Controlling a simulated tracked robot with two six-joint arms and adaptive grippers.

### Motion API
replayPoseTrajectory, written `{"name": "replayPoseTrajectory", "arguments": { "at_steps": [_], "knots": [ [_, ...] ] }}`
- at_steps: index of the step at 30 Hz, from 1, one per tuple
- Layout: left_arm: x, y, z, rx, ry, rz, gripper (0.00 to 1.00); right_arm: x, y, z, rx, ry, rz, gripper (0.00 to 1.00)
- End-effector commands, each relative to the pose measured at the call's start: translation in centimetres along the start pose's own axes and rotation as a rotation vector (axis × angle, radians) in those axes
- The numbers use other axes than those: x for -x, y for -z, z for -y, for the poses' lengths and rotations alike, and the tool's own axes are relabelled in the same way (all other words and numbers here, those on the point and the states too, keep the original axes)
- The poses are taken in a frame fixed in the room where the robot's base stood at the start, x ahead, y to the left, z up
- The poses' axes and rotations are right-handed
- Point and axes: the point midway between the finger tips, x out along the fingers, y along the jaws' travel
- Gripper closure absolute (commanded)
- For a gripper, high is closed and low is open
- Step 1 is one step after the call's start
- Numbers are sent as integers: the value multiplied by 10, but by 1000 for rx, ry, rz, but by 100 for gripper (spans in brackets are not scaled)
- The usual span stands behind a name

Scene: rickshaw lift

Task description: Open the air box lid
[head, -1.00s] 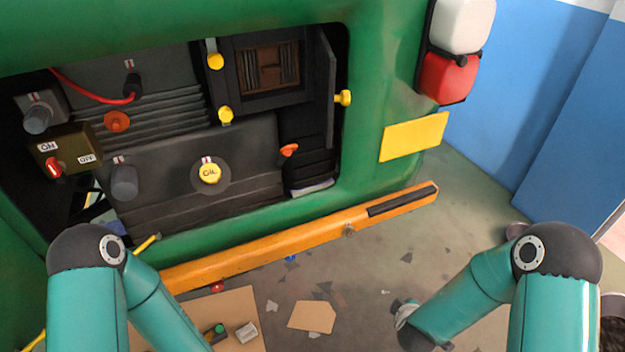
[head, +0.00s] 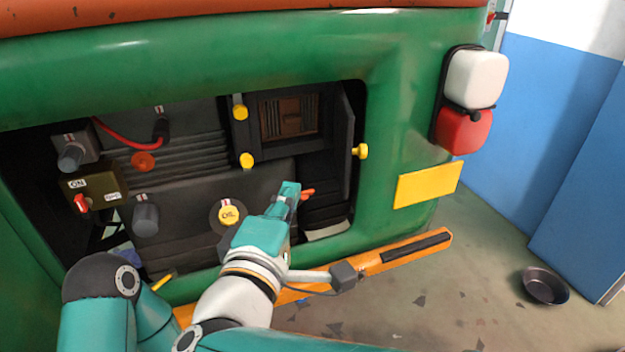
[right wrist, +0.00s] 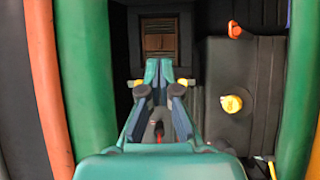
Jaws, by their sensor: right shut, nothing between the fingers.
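The air box (head: 262,97) is a dark box in the upper right of the engine bay. A brown slatted filter (head: 290,117) shows inside it, and also in the right wrist view (right wrist: 160,38). Its lid (head: 345,140), a dark panel with a yellow knob (head: 362,151), stands swung open on the right. Two yellow latches, upper (head: 240,112) and lower (head: 246,160), are on the box's left edge. My right gripper (head: 289,188) is shut and empty below the air box, left of and apart from the lid; its fingertips also show in the right wrist view (right wrist: 159,72). My left gripper is not visible.
An orange knob (head: 308,192) is close to the right gripper, and the yellow oil cap (head: 229,215) is left of it. The green body (head: 400,130) frames the bay. An orange bumper (head: 410,250) runs below. A dark pan (head: 544,286) lies on the floor at right.

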Motion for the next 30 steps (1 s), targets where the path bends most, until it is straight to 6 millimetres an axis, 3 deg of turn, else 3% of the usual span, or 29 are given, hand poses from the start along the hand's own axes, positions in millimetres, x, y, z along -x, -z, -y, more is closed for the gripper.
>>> {"name": "replayPoseTrajectory", "arguments": {
  "at_steps": [15, 21, 30],
  "knots": [
    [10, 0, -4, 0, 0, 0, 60, -96, -2, 1, 2, 4, 5, 100],
    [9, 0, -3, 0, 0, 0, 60, -101, -29, 1, 2, 2, 2, 100],
    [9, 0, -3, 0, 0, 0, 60, -103, -40, 2, 2, 2, 1, 100]
  ]
}}
